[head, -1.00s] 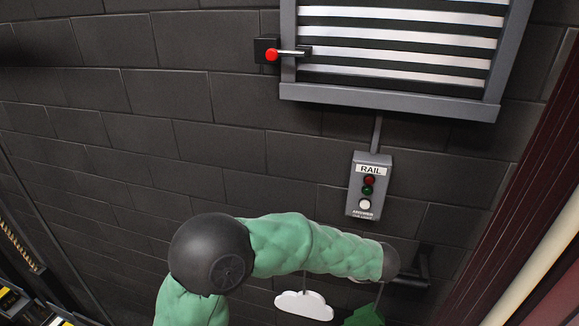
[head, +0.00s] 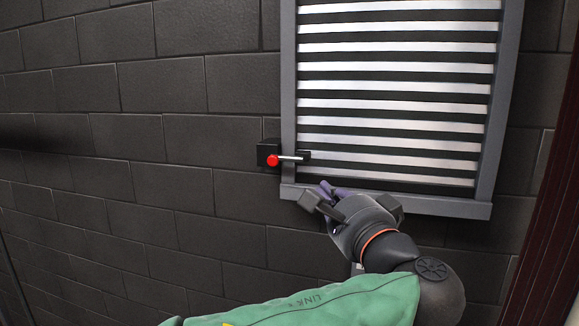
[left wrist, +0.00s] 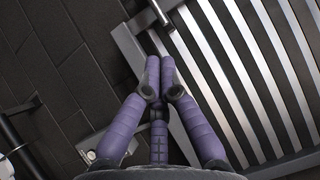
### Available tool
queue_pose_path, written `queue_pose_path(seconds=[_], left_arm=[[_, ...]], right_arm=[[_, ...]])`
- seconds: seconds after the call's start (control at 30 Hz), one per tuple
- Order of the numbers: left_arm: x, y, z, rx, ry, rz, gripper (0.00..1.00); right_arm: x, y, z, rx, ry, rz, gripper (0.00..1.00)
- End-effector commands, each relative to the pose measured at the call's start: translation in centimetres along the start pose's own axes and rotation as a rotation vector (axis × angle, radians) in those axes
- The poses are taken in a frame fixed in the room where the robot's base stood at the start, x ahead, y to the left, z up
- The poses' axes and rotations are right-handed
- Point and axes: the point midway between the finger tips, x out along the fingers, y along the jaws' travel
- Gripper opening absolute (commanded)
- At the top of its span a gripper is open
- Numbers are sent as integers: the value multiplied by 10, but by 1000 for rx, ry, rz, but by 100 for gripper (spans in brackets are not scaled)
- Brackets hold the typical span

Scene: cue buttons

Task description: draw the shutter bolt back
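The shutter bolt (head: 290,158) is a thin silver rod with a red knob (head: 272,160) at its left end. It spans from a black block on the wall to a small black catch on the shutter frame's left side. The striped shutter (head: 400,90) is behind the frame. My left gripper (head: 325,192) is just below and right of the bolt, in front of the frame's lower left corner, apart from the bolt. In the left wrist view its purple fingers (left wrist: 160,75) are together and empty, with a silver rod (left wrist: 160,12) beyond them. My right gripper is not in view.
The grey shutter frame (head: 480,209) has a bottom ledge close to my left gripper. Dark block wall (head: 130,190) lies clear to the left. A grey box with a button (left wrist: 90,155) shows low in the left wrist view.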

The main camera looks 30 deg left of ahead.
Motion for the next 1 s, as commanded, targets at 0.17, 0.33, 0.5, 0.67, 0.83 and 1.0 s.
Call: queue_pose_path(seconds=[0.17, 0.33, 0.5, 0.67, 0.83, 1.0], left_arm=[[2, 0, 0, 1, 0, 1, 0], [19, -1, 0, 1, -2, 2, 0], [49, -1, 0, 2, -3, 3, 0], [79, -1, 0, 3, -3, 4, 0], [107, -2, 5, 0, -3, 2, 0], [122, -1, 20, 1, 0, 2, 0]], right_arm=[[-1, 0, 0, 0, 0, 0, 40], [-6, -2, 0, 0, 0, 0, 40], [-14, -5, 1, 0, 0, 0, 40], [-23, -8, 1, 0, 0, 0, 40], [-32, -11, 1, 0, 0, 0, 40], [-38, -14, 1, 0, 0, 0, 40]])
